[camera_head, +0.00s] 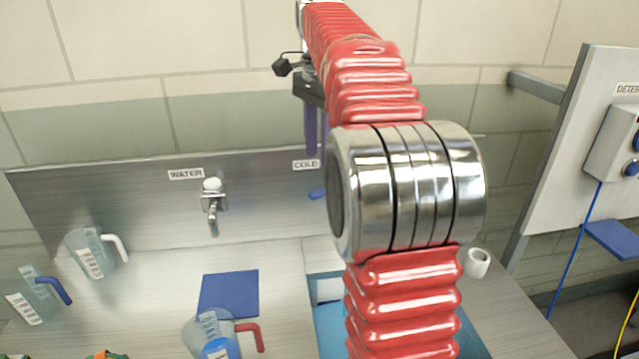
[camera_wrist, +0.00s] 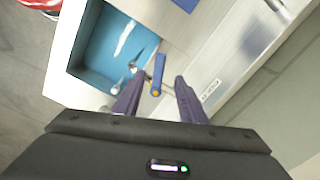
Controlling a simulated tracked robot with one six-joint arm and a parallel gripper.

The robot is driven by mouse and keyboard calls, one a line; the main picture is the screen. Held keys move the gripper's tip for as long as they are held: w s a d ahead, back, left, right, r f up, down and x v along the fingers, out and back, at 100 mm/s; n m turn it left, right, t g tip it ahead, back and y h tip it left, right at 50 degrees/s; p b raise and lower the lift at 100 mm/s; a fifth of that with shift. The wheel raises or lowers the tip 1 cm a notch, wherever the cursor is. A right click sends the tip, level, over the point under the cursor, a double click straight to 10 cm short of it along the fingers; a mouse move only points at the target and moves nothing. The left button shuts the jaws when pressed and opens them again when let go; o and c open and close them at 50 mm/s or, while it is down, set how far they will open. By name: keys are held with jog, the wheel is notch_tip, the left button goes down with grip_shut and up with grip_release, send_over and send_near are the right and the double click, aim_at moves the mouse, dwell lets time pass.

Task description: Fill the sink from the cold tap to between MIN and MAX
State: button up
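My gripper (camera_head: 313,145) points down in front of the back panel, by the COLD label (camera_head: 306,164). In the wrist view my gripper (camera_wrist: 158,78) is open, with its two purple fingers apart. The blue cold tap lever (camera_wrist: 158,72) shows between the fingertips; I cannot tell whether they touch it. In the head view only a bit of blue lever (camera_head: 318,193) shows beside my arm. The sink (camera_wrist: 92,52) is a blue basin with a white strip on its wall. My arm hides much of it in the head view. Its water level cannot be made out.
A WATER tap (camera_head: 213,205) stands left of the cold tap. Clear jugs with white (camera_head: 95,250), blue (camera_head: 35,292) and red (camera_head: 215,335) handles stand on the counter. A blue mat (camera_head: 229,293) lies beside the sink. A detergent dispenser (camera_head: 617,145) hangs at right.

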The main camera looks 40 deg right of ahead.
aim_at(319, 191)
notch_tip(319, 191, down, 9)
dwell(0.5)
jog(key=shift+c, duration=0.3)
grip_shut()
dwell(0.4)
